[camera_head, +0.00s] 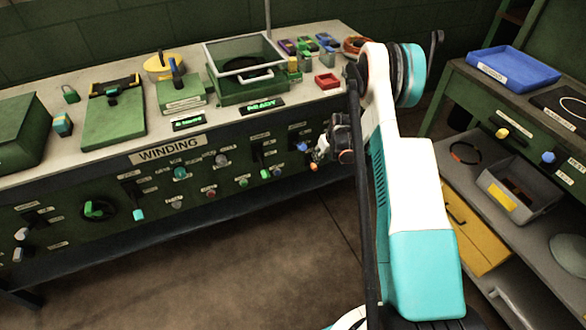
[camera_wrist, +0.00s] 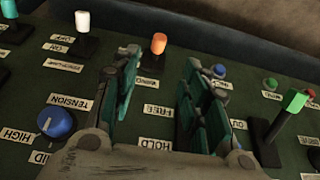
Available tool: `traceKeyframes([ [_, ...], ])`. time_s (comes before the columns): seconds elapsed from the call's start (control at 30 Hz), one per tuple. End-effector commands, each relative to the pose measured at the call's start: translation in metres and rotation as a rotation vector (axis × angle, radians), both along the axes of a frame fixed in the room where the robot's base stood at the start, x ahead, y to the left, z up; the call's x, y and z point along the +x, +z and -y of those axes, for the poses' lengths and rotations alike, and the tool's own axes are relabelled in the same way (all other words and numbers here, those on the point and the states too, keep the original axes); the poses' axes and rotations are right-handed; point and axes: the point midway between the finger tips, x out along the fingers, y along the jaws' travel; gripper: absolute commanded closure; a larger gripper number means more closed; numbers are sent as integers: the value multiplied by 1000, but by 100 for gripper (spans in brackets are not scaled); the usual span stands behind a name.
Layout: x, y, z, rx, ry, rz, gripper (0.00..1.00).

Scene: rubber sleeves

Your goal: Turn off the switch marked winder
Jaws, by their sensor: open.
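A switch with an orange handle (camera_wrist: 158,45) stands on the dark green panel in the wrist view, just beyond and between my fingertips. A small label (camera_wrist: 148,85) lies beside its base; it appears upside down and seems to read WINDER, though it is blurred. In the head view the orange handle (camera_head: 314,167) shows at the right end of the winding bench's front panel. My gripper (camera_wrist: 162,62) is open and empty, its two green-padded fingers apart, with no clear contact on the switch. In the head view my gripper (camera_head: 322,150) is partly hidden by my arm.
A blue TENSION knob (camera_wrist: 56,122) is left of my fingers in the wrist view. A white-handled switch (camera_wrist: 82,22) is at upper left and a green-handled lever (camera_wrist: 296,102) at right. The winding bench (camera_head: 230,130) carries several controls; a shelved bench stands right.

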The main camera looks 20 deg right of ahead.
Motion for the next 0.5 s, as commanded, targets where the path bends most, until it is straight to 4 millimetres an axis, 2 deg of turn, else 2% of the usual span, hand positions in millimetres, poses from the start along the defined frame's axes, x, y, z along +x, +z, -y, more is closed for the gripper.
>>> traceKeyframes([
  [0.17, 6, -17, 1, -1, -1, -1, 58],
  [0.5, 31, -79, 0, -1, -1, 0, 58],
])
